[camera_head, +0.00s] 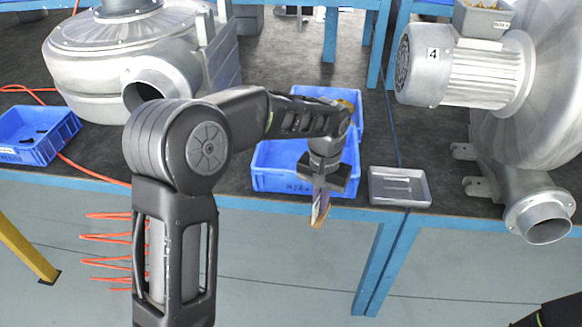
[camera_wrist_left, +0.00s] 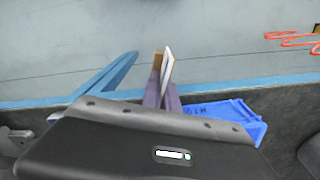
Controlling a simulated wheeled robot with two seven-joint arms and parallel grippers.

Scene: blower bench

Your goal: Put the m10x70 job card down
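My left gripper (camera_head: 320,212) points down at the bench's front edge, in front of a blue bin (camera_head: 272,182). In the left wrist view its two fingers (camera_wrist_left: 164,75) are close together, with a thin white card (camera_wrist_left: 168,66) seen nearly edge-on between their tips. I take it for the job card; its print cannot be read. In the head view the card is hard to separate from the fingers. The bin's front lettering is partly hidden by my gripper.
A shallow grey metal tray (camera_head: 417,201) lies right of the bin at the bench edge. A second blue bin (camera_head: 352,97) stands behind. Another blue bin (camera_head: 52,149) and a blower (camera_head: 75,68) are at left. A motor (camera_head: 470,75) and blower housing stand at right.

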